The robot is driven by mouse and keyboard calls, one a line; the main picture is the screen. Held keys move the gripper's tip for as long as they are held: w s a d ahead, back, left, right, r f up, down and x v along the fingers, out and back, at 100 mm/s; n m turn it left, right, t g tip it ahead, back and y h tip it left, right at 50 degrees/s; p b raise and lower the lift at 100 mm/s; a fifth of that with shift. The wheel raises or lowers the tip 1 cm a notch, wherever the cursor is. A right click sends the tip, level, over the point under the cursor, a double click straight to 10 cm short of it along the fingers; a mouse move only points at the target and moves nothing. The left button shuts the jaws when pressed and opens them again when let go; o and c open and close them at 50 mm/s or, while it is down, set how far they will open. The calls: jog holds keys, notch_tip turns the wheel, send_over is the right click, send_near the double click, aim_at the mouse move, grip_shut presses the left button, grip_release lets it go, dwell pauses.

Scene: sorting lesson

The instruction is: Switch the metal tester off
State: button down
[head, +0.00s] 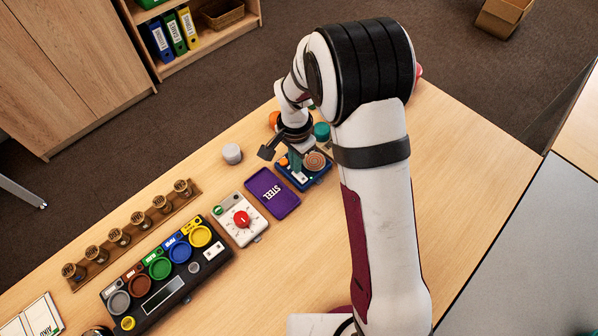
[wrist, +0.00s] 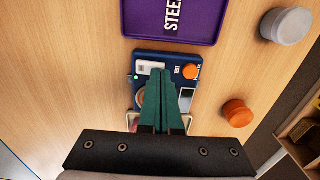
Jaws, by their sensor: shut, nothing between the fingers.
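The metal tester (head: 318,181) is a blue box with a round copper-coloured coil and an orange knob, near the table's far edge in the head view. In the wrist view, the tester (wrist: 143,58) shows a white switch plate (wrist: 146,67), the orange knob (wrist: 190,72) and a small lit green light (wrist: 136,78). My gripper (head: 297,174) is over the tester with its green fingers together and empty. In the wrist view the fingertips (wrist: 159,72) overlap the switch plate's right part and hide some of the box. I cannot tell whether they touch it.
A purple tray marked STEEL (head: 262,204) lies beside the tester. A white box with a red dial (head: 227,234) and a black panel with coloured round pads (head: 150,316) stand further left. Grey (head: 232,153), orange (wrist: 237,113) and teal (head: 321,131) pieces stand around the tester.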

jog(key=shift+f, duration=0.5)
notch_tip(320, 180, up, 7)
jog(key=shift+f, duration=0.15)
dwell(0.7)
jog(key=s+d+r+n, duration=0.1)
jog(key=s+d+r, duration=0.2)
jog(key=s+r, duration=0.3)
jog(key=s+d+r+n, duration=0.1)
jog(key=s+d+r, duration=0.35)
jog(key=s, duration=0.25)
jog(key=s+r+n+y, duration=0.1)
jog(key=s, duration=1.1)
jog(key=shift+s+d+y, duration=0.3)
jog(key=shift+s+y, duration=0.1)
jog(key=shift+r, duration=0.1)
